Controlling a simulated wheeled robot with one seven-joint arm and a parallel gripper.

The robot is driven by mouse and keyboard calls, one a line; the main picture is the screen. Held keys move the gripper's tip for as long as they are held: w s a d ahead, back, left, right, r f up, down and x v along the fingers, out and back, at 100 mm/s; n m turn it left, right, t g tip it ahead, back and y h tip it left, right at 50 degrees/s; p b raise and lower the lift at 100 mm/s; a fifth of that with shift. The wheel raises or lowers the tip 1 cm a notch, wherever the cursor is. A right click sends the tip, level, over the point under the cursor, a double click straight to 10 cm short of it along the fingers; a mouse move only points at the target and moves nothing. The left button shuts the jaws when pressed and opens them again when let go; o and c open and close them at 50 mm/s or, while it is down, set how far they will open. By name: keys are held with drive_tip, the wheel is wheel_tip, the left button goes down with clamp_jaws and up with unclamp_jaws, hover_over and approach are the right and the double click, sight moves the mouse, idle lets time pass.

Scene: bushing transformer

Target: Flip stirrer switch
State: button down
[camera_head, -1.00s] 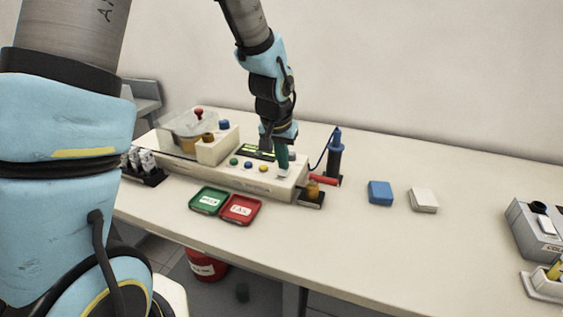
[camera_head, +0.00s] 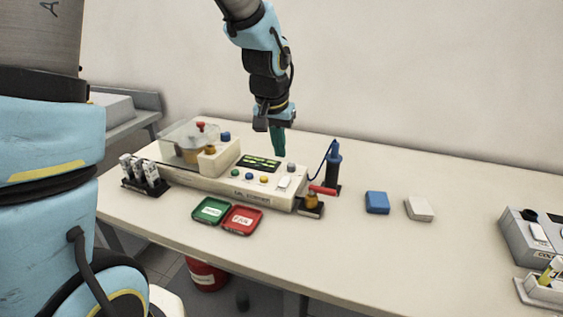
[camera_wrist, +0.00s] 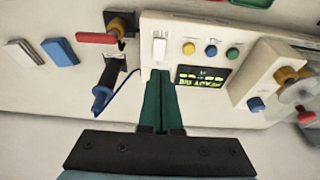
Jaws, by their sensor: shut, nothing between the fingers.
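The white bench unit (camera_head: 235,186) stands on the table with a white rocker switch (camera_head: 284,182) at the right end of its panel. The switch also shows in the wrist view (camera_wrist: 159,48); I cannot read a label on it. Left of it in the head view are coloured buttons (camera_head: 264,180) and a lit display (camera_head: 259,163); the display also shows in the wrist view (camera_wrist: 204,77). My gripper (camera_head: 279,155), with green fingers, is shut and empty above the panel's back edge, apart from the switch. Its fingertips also show in the wrist view (camera_wrist: 160,74).
A covered pot (camera_head: 190,142) is on the unit's left. Green (camera_head: 210,210) and red (camera_head: 242,219) trays lie in front. Blue (camera_head: 377,202) and white (camera_head: 419,208) blocks lie farther right.

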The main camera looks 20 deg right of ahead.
drive_tip(key=shift+s+a+b+v, duration=0.15)
drive_tip(key=shift+b+v, duration=0.1)
drive_tip(key=shift+v, duration=1.05)
drive_tip(key=shift+s+a+b+v, duration=0.1)
drive_tip(key=shift+s+b+v, duration=0.1)
drive_tip(key=shift+v, duration=1.1)
drive_tip(key=shift+w+f, duration=0.1)
drive_tip(key=shift+f, duration=0.05)
